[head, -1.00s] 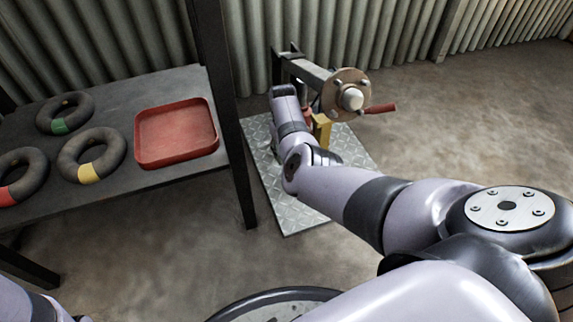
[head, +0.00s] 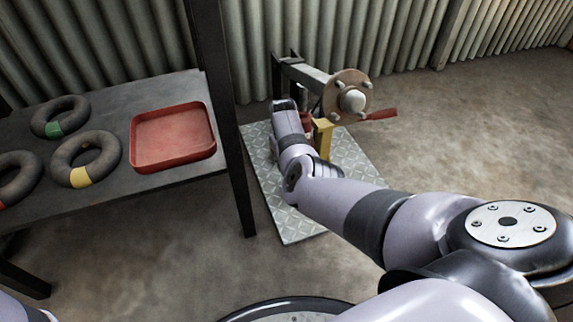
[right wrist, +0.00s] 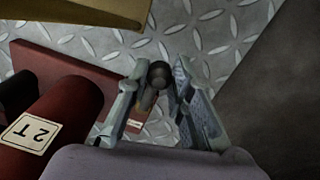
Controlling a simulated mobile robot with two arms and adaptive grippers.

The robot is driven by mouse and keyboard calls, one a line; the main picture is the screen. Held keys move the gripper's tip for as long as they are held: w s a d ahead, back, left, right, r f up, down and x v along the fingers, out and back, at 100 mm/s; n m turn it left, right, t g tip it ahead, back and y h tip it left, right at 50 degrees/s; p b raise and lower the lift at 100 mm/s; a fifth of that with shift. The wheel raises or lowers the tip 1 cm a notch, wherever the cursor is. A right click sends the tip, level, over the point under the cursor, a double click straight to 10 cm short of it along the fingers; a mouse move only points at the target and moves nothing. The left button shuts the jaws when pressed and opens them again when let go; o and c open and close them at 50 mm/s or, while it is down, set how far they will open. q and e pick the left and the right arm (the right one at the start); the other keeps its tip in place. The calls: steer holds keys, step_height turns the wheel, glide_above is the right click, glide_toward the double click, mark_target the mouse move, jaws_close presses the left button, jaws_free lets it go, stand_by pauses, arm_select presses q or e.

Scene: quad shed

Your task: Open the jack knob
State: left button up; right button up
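The red jack body (right wrist: 60,125), with a white "2T" label, fills the left of the right wrist view. Part of it shows in the head view (head: 307,121), partly hidden by my right arm. A small dark round jack knob (right wrist: 158,73) on a short stem is between the fingertips of my right gripper (right wrist: 160,74). The fingers are apart, one on each side of the knob, with a small gap at the right finger. Contact on the left is unclear. My right gripper is hidden in the head view behind its wrist. My left gripper is out of view.
The jack stands on a diamond-plate base (head: 300,219) beside a yellow block (head: 323,138). Above is a wheel hub (head: 337,90) on a beam, with a red handle (head: 382,114) to its right. A dark table (head: 105,195) at left holds a red tray (head: 173,166) and several tyre-like rings.

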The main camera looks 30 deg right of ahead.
jaws_close()
